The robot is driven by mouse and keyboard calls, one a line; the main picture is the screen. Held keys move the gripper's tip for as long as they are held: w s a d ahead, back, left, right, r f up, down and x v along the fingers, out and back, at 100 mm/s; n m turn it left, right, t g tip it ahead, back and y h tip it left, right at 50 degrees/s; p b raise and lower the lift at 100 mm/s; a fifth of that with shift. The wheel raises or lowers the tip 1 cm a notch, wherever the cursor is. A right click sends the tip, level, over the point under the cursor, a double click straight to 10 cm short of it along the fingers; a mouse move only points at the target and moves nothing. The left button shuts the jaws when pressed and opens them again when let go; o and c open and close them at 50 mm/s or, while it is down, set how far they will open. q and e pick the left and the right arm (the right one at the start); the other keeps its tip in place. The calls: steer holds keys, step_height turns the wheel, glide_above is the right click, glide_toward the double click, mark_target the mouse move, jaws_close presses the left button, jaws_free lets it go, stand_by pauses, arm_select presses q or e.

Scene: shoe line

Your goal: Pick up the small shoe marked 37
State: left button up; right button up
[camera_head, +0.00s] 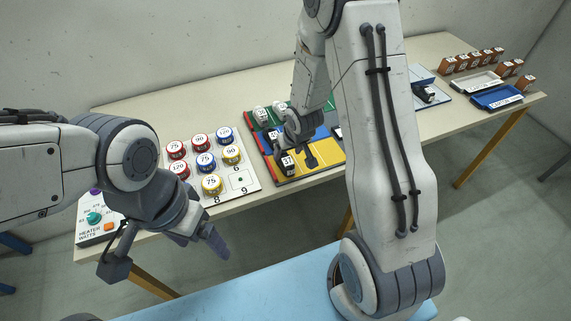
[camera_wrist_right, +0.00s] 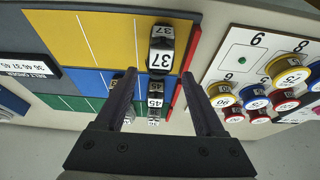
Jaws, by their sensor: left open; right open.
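The small dark shoe marked 37 (camera_wrist_right: 160,50) lies on the yellow part of the coloured board (camera_wrist_right: 95,40), near its red edge, in the right wrist view. It also shows as a dark shoe with a white label in the head view (camera_head: 287,166). My right gripper (camera_wrist_right: 158,76) is open and empty, with its fingertips pointing toward this shoe from either side. In the head view my right gripper (camera_head: 297,154) is over the board's near part. My left gripper (camera_head: 200,241) is open and empty, in front of the table.
A white numbered board (camera_head: 237,181) with several round tins stands left of the coloured board. A heater panel (camera_head: 96,219) is at the far left. Trays, one blue (camera_head: 497,97), and brown blocks (camera_head: 461,62) are at the right. My right arm hides part of the table.

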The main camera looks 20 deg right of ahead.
mark_target(286, 158)
steer(key=shift+p+x, duration=0.35)
steer(key=shift+x, duration=2.2)
steer(key=shift+s, duration=0.1)
jaws_close()
